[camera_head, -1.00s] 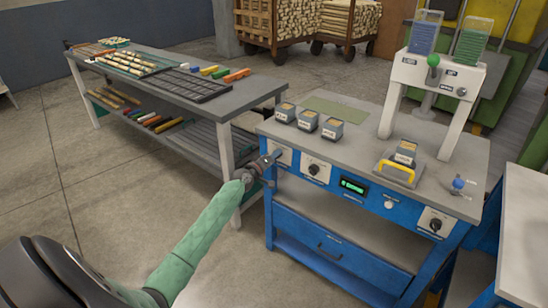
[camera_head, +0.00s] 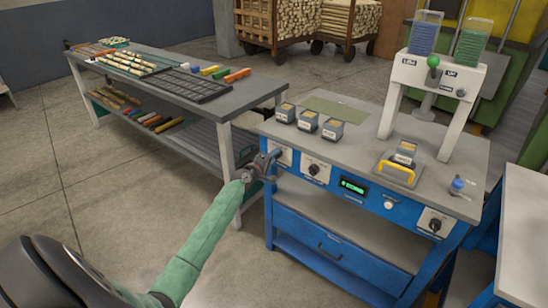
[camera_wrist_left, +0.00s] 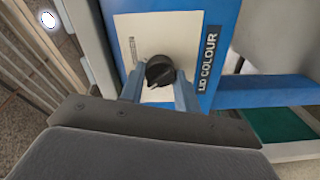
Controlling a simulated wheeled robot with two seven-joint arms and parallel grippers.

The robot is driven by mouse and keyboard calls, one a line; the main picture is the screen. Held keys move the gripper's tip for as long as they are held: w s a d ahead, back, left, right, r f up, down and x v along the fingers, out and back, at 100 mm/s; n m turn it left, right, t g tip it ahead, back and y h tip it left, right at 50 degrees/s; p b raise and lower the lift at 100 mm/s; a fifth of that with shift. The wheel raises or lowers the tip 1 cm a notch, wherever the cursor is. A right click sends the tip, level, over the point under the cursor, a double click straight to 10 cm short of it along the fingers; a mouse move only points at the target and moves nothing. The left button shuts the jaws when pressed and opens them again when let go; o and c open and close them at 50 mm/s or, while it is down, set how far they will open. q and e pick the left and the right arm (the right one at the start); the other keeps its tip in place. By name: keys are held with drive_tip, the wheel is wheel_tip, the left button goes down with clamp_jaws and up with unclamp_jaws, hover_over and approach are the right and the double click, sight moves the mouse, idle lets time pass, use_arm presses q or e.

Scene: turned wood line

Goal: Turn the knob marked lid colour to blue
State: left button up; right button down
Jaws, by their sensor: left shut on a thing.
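The knob marked lid colour is a black round knob (camera_wrist_left: 160,69) on a pale plate (camera_wrist_left: 182,32) with the words LID COLOUR along its edge in the left wrist view. The plate also shows at the left end of the blue bench front in the head view (camera_head: 286,157). My left gripper (camera_head: 270,160) is at this plate, and in the wrist view its two fingers (camera_wrist_left: 160,88) stand on either side of the knob, shut on it. The knob itself is hidden behind the gripper in the head view. The small colour marks are too unclear to read. My right gripper is not in view.
Another knob plate (camera_head: 314,168), a green-lit display (camera_head: 353,186) and a further knob (camera_head: 435,225) sit along the same front. Small boxes (camera_head: 308,121) stand on the bench top above. A grey table (camera_head: 228,136) stands close on the left.

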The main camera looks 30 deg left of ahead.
use_arm(q)
drive_tip(key=o, duration=1)
drive_tip(key=shift+a, duration=0.1)
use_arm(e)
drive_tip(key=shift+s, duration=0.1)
use_arm(q)
drive_tip(key=shift+s, duration=0.1)
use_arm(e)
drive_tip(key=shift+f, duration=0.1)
use_arm(q)
drive_tip(key=shift+s+a+b, duration=0.15)
drive_tip(key=shift+s+b, duration=0.1)
drive_tip(key=shift+s, duration=1.7)
drive_tip(key=shift+s+a+b, duration=0.1)
drive_tip(key=shift+s+b, duration=0.1)
drive_tip(key=shift+s, duration=1.7)
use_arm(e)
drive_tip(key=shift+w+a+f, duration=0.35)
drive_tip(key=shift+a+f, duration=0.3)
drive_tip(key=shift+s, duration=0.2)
